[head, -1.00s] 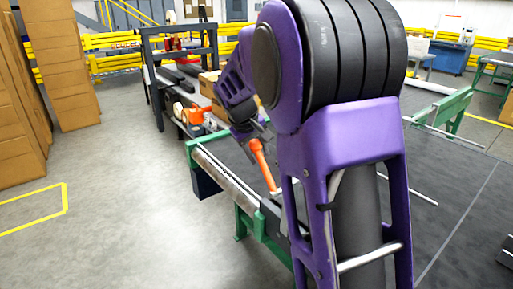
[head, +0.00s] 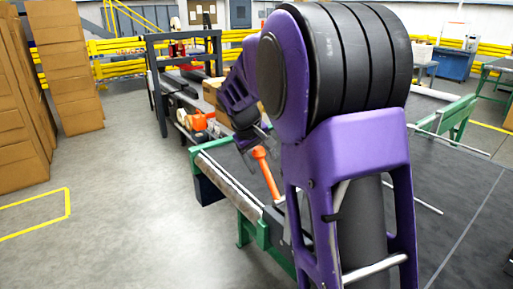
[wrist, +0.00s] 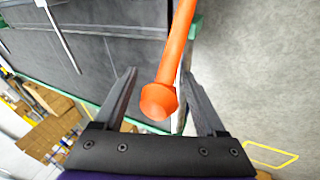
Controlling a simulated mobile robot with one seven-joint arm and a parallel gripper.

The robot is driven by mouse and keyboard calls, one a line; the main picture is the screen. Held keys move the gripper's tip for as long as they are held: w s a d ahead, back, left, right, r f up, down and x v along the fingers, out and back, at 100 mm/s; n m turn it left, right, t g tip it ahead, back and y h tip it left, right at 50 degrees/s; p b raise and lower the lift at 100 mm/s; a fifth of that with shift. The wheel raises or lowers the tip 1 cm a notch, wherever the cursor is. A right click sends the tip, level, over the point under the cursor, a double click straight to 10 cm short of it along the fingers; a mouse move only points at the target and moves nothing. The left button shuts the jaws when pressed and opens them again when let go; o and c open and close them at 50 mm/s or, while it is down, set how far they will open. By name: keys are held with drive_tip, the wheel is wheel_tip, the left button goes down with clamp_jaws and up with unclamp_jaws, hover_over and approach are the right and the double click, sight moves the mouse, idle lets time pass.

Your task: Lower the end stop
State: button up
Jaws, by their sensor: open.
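An orange lever handle with a rounded knob (head: 266,171) stands tilted at the near end of the dark conveyor table (head: 450,190). I take it to be the handle of the end stop; its lower end is partly hidden behind my arm. My gripper (head: 257,146) is just at the knob end.
A metal roller (head: 230,185) and green frame (head: 263,232) edge the table. Beyond stand a dark frame (head: 155,95) and a bench with tape rolls. Cardboard boxes (head: 65,70) are stacked at left. The grey floor between is clear.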

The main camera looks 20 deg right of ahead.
drive_tip(key=v, duration=1.7)
drive_tip(key=shift+w, duration=0.1)
